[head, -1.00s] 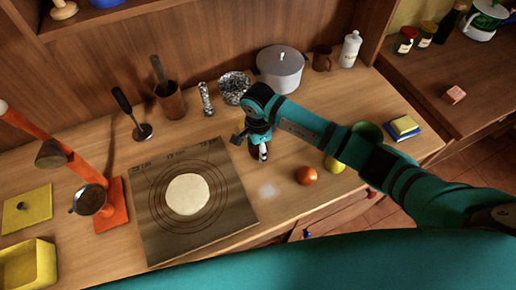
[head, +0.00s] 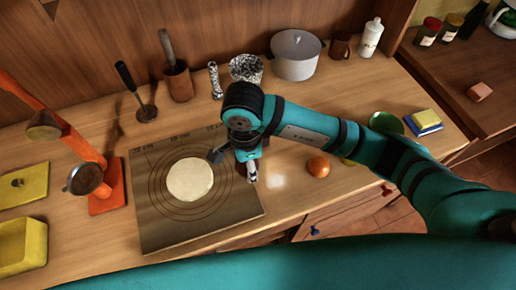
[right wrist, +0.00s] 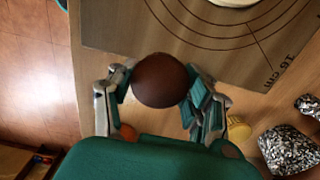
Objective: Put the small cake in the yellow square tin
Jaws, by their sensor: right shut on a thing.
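The small cake (right wrist: 160,80) looks like a dark brown round thing in the right wrist view. My right gripper (right wrist: 158,88) is shut on it, one finger on each side. In the head view the right gripper (head: 250,176) points down over the right edge of the pastry board, and the arm hides the cake. The yellow square tin (head: 42,247) stands at the lower left of the counter, partly cut off by the frame, well to the left of the gripper. Its inside looks empty where it shows. My left gripper is not in view.
A yellow lid (head: 24,192) with a knob lies behind the tin. An orange stand (head: 108,193) with a metal cup (head: 84,179) rises between tin and board (head: 150,228). Flat dough (head: 190,180) lies on the board. An orange fruit (head: 318,166) lies right of the gripper.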

